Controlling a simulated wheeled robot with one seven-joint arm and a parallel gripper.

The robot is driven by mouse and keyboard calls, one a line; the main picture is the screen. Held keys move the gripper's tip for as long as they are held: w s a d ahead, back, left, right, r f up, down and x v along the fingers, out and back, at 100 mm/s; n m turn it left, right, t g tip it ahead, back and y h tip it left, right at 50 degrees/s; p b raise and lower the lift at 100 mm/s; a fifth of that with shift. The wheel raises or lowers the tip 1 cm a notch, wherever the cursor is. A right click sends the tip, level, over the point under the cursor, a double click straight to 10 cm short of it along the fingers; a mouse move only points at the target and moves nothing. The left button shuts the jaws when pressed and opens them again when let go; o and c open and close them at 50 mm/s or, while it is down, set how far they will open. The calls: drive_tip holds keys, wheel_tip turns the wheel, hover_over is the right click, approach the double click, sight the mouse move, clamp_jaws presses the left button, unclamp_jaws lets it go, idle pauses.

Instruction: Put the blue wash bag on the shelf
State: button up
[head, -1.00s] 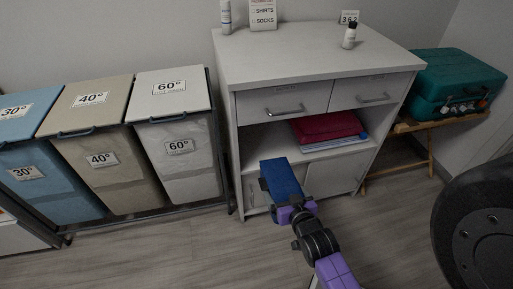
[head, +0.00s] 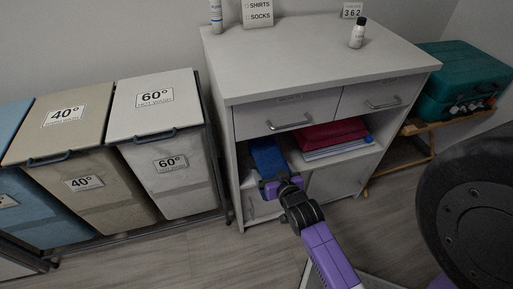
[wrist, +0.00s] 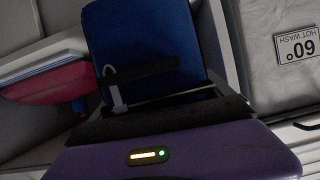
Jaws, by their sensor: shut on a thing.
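The blue wash bag (head: 268,158) is held at the end of my arm, at the left part of the cabinet's open shelf (head: 368,150). My gripper (head: 281,187) is shut on its near end. In the wrist view the blue wash bag (wrist: 145,45) fills the upper middle, with a dark finger of my gripper (wrist: 150,95) across it. In the head view the bag's far part reaches into the shelf opening, under the left drawer. I cannot tell whether it touches the shelf board.
A red folded item (head: 325,134) lies on papers on the shelf, right of the bag. Drawers (head: 290,113) hang close above the opening. Laundry hampers (head: 160,150) stand left of the cabinet. A teal case (head: 462,80) sits on a wooden stand at right.

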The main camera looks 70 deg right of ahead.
sight(258, 140)
drive_tip(key=w+d+b, duration=0.1)
drive_tip(key=w+d, duration=0.3)
drive_tip(key=d, duration=0.1)
drive_tip(key=w+d+b, duration=0.1)
drive_tip(key=w+d, duration=0.4)
drive_tip(key=shift+w+d, duration=0.15)
drive_tip(key=shift+d, duration=0.1)
drive_tip(key=shift+w+d+f, duration=0.1)
drive_tip(key=shift+d+f, duration=0.05)
drive_tip(key=shift+f, duration=0.1)
drive_tip(key=shift+f+b, duration=0.8)
drive_tip(key=shift+f, duration=0.65)
drive_tip(key=shift+f, duration=0.1)
